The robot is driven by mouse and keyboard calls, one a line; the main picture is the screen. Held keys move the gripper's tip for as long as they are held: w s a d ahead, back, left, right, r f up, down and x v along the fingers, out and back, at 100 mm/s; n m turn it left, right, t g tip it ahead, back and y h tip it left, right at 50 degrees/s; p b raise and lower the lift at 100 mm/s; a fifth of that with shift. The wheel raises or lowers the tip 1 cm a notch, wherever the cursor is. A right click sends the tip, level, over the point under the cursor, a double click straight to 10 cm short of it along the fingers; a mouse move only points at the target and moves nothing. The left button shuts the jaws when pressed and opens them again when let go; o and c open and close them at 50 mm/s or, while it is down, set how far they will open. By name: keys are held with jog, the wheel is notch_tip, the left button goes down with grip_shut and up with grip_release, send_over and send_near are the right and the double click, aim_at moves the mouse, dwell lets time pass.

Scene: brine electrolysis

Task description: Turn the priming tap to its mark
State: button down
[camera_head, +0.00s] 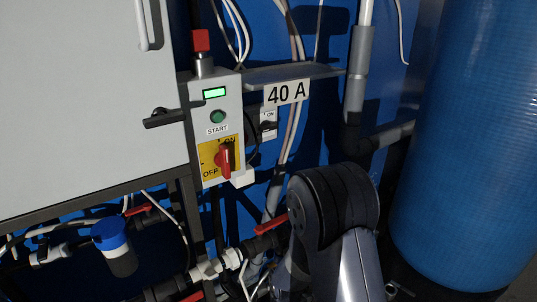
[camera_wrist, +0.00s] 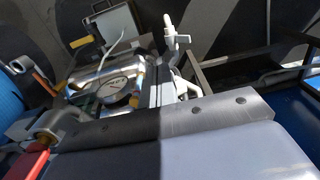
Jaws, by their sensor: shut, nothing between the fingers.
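Several red lever taps sit on the dark pipework in the head view; no label shows which is the priming tap. One red lever (camera_head: 270,225) is partly behind my dark arm, and another (camera_head: 137,210) is further left. In the wrist view a red handle (camera_wrist: 28,163) lies at the lower left, with a brass stem beside it. My gripper (camera_wrist: 163,92) appears at the middle of the wrist view, its fingers together and empty, apart from the red handle. In the head view my arm hides the gripper. No mark for a tap is readable.
A control box (camera_head: 217,125) with START button and red rotary switch hangs beside a grey cabinet (camera_head: 90,100). A blue tank (camera_head: 470,140) stands right. A blue-capped filter (camera_head: 112,245) is lower left. A silver cylinder (camera_wrist: 110,85) with hoses shows in the wrist view.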

notch_tip(320, 180, up, 6)
jog(key=p, duration=0.3)
jog(key=shift+f, duration=0.15)
notch_tip(320, 180, down, 6)
jog(key=m+b, duration=0.6)
jog(key=b, duration=0.1)
jog(key=shift+s+a+b, duration=0.3)
jog(key=shift+s+a, duration=0.05)
jog(key=shift+a, duration=0.05)
jog(key=shift+w+a, duration=0.15)
jog(key=shift+w, duration=0.45)
dwell(1.1)
jog(key=shift+a+b, duration=0.5)
dwell(0.3)
